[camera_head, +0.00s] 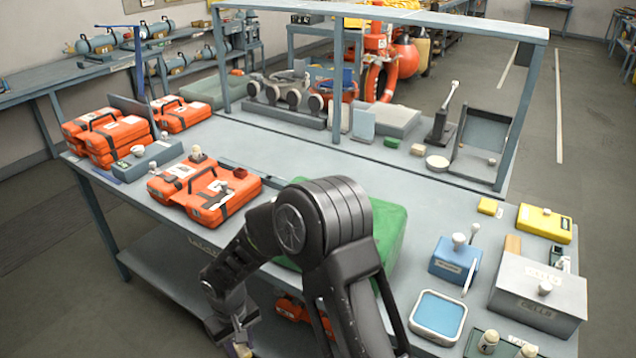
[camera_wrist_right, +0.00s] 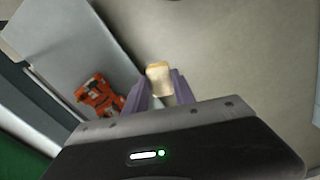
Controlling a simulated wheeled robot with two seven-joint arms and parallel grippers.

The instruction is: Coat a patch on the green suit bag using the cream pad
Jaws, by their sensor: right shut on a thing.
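The green suit bag (camera_head: 393,232) lies flat on the workbench, largely hidden behind my right arm. A strip of green, apparently the bag, shows at the lower left of the right wrist view (camera_wrist_right: 20,160). My right gripper (camera_head: 240,345) hangs low at the bench's front edge, left of the bag. In the wrist view its jaws (camera_wrist_right: 160,90) are shut on the cream pad (camera_wrist_right: 158,70), apart from the bag, with floor and the lower shelf behind it. My left gripper is not in view.
A white-rimmed tray with a blue surface (camera_head: 438,315) stands right of the bag, near a blue box (camera_head: 455,260) and a grey box (camera_head: 538,298). Orange cases (camera_head: 205,188) lie to the left. A lower shelf (camera_head: 180,270) runs under the bench. The bench's middle strip is clear.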

